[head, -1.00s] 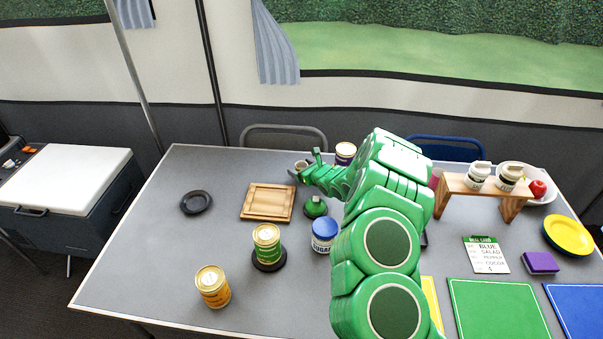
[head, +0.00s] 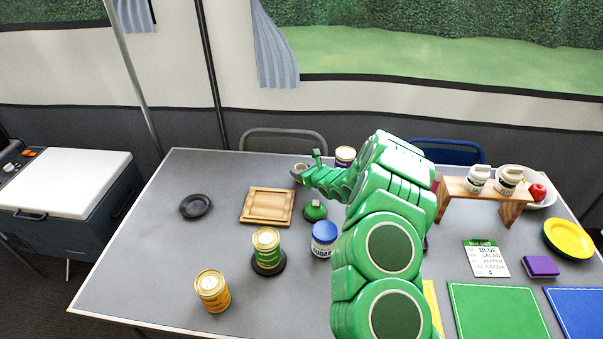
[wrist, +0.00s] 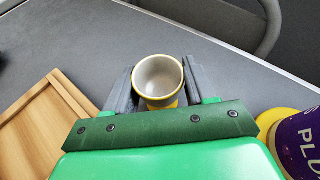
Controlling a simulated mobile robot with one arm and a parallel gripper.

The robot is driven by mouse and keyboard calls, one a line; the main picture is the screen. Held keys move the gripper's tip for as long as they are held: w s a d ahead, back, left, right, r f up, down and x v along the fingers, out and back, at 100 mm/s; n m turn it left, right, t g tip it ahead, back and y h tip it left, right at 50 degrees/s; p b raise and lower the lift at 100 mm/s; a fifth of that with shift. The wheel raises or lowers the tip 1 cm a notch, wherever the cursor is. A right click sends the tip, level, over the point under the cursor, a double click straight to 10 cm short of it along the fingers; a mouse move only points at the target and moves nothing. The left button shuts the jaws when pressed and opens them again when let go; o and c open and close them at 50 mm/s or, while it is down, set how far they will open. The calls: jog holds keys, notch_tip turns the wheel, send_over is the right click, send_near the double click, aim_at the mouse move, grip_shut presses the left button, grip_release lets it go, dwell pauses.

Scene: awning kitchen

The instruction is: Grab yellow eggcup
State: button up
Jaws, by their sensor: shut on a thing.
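The yellow eggcup (wrist: 159,78) is upright between the two grey fingers of my gripper (wrist: 157,88) in the wrist view. Its pale, empty inside faces up, and a bit of its yellow outside shows at the lower edge. The fingers touch it on its left and right sides. In the head view the eggcup (head: 300,167) is small, at the end of my arm near the far edge of the table, with my gripper (head: 301,172) around it. I cannot tell whether it is lifted off the table.
A wooden board (head: 268,206) lies left and in front of the gripper. A purple-labelled tin (head: 345,156) stands close on its right. A green-topped object (head: 314,210) and a blue-lidded jar (head: 324,238) stand nearer. A chair back (head: 283,133) is behind the table edge.

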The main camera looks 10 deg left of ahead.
notch_tip(320, 180, up, 2)
jog(key=shift+r, duration=0.2)
jog(key=s+d+r, duration=0.4)
jog(key=s+r, duration=0.5)
jog(key=s, duration=0.4)
jog(key=shift+s+r, duration=0.2)
jog(key=shift+r, duration=0.15)
